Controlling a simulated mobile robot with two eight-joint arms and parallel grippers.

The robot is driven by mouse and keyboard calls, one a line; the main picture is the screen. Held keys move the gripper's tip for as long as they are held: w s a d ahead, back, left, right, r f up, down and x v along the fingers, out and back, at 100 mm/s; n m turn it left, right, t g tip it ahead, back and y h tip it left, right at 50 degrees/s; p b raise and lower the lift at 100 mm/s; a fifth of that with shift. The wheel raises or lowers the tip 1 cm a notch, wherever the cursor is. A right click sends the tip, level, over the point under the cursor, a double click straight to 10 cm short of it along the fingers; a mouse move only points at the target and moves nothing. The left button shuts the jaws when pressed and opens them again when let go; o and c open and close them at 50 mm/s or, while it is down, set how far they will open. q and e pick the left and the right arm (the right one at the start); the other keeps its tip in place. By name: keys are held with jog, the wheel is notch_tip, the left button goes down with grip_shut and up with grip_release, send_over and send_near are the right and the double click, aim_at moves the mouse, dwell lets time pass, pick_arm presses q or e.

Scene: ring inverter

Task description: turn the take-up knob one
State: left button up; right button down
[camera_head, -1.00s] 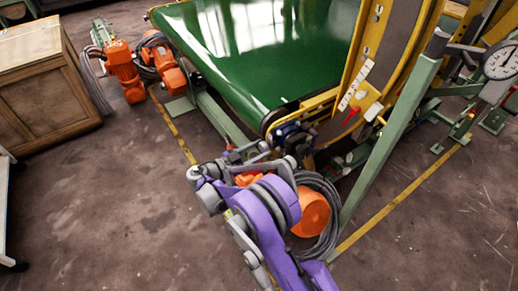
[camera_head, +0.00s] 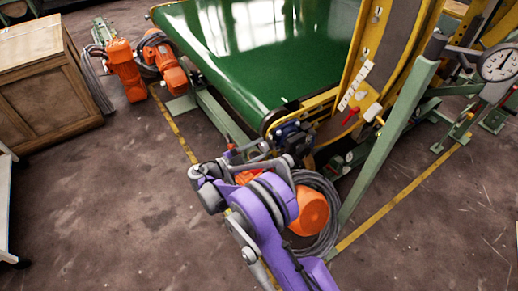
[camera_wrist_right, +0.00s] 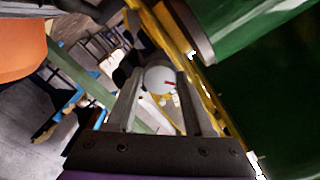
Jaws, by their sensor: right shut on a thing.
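The take-up knob (camera_wrist_right: 160,80) shows in the right wrist view as a pale round face with a small red mark. My right gripper (camera_wrist_right: 156,92) has a finger on each side of it and is shut on it. In the head view my right gripper (camera_head: 268,158) is at the near corner of the green belt (camera_head: 275,60), beside a dark blue and black fitting (camera_head: 290,132). The knob itself cannot be made out there. My left gripper is not in view.
An orange motor (camera_head: 312,210) with coiled grey cable lies close to my right arm. A green strut (camera_head: 385,145) and a dial gauge (camera_head: 498,63) stand to the right. A wooden cabinet (camera_head: 45,90) is at the left. Floor (camera_head: 110,210) in front is clear.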

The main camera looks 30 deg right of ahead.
dwell(0.3)
jog(key=shift+c, duration=1.4)
grip_release()
jog(key=shift+a, duration=0.15)
jog(key=a, duration=1)
jog(key=shift+s+a+p, duration=0.3)
jog(key=shift+s+p, duration=0.05)
jog(key=shift+s, duration=0.05)
